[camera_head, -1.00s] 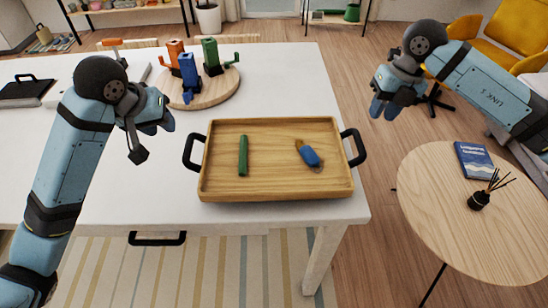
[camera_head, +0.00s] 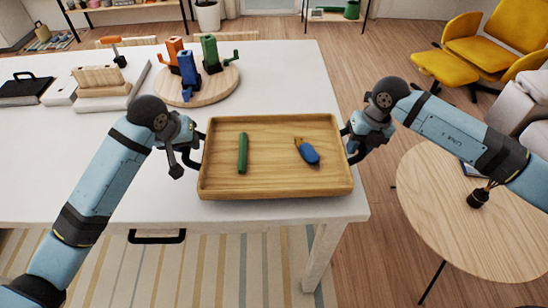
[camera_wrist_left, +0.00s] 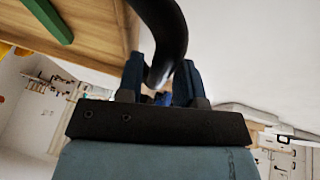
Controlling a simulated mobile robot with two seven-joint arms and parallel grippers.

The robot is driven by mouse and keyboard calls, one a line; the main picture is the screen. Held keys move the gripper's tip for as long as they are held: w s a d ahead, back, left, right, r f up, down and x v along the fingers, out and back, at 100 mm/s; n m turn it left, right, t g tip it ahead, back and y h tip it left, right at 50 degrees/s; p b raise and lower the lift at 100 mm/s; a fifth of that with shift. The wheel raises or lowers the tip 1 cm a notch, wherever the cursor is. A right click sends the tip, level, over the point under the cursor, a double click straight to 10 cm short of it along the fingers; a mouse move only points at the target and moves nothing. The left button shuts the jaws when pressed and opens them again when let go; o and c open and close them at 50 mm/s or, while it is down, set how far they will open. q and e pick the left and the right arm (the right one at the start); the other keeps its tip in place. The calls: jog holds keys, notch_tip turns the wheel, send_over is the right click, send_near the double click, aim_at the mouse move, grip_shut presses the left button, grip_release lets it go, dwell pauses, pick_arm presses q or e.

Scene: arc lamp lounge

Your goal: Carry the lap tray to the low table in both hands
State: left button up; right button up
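The wooden lap tray (camera_head: 225,187) is at the front right of the white table, looking level. It has black handles at both ends and holds a green stick-like item (camera_head: 242,153) and a blue item with a tan end (camera_head: 307,152). My left gripper (camera_head: 190,148) is at the left handle. In the left wrist view the black handle (camera_wrist_left: 168,35) runs between the left fingers (camera_wrist_left: 160,85) and nearly fills the gap; they look shut on it. My right gripper (camera_head: 352,142) is at the right handle and looks shut on it, its fingertips partly hidden.
The round low wooden table (camera_head: 450,225) stands at right, with a reed diffuser (camera_head: 478,198) and a book half hidden by my right arm. A round board (camera_head: 215,92) with coloured figures is behind the tray. A yellow chair (camera_head: 487,42) is at far right.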

pick_arm(q)
jog(key=shift+w+f, duration=0.2)
jog(key=shift+f, duration=0.3)
pick_arm(e)
jog(key=shift+a+f, duration=0.15)
jog(key=shift+f, duration=0.4)
pick_arm(q)
grip_shut()
pick_arm(e)
grip_shut()
pick_arm(q)
jog(key=shift+r, duration=0.1)
pick_arm(e)
jog(key=shift+r, duration=0.15)
